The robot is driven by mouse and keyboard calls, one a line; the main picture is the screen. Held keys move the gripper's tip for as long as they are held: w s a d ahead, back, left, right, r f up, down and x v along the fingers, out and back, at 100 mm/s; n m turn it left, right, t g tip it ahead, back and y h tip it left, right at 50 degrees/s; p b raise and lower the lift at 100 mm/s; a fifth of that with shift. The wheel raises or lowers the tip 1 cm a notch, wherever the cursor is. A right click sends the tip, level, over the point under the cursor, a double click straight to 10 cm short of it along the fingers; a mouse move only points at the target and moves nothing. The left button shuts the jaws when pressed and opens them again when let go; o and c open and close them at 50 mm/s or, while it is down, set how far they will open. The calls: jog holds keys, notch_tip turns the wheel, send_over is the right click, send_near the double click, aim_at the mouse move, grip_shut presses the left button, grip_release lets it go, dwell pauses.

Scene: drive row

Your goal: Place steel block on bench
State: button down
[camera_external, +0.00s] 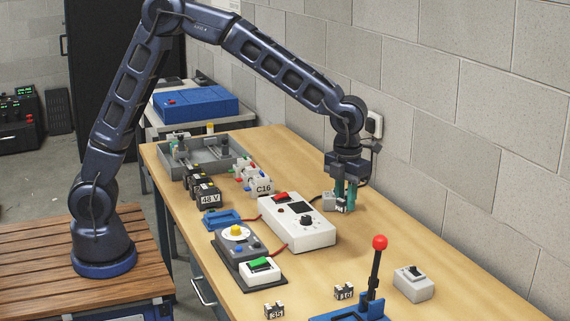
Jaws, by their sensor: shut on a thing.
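My gripper (346,201) points down at the far right side of the wooden bench (400,255), near the wall. Its teal fingers are shut on a small steel block (342,207), partly hidden by the fingers. The block is at or just above the bench top; I cannot tell whether it touches. Two similar small marked blocks stand near the front, one block (274,310) at the lower left and another block (344,292) beside the red-knobbed lever.
A light grey box (328,201) sits just left of my gripper. A white meter box (297,222) stands further left. A lever with a red knob (379,243) rises at the front, and a grey switch box (413,284) stands right of it. The bench between gripper and lever is clear.

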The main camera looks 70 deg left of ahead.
jog(key=s+d+m, duration=0.4)
jog(key=s+d, duration=0.3)
jog(key=s, duration=0.5)
send_over(310, 305)
notch_tip(310, 305, down, 15)
jog(key=shift+s+f, duration=0.1)
jog(key=shift+f, duration=2.75)
jog(key=shift+f, duration=0.2)
jog(key=c, duration=1.2)
grip_release()
jog(key=shift+r, duration=0.1)
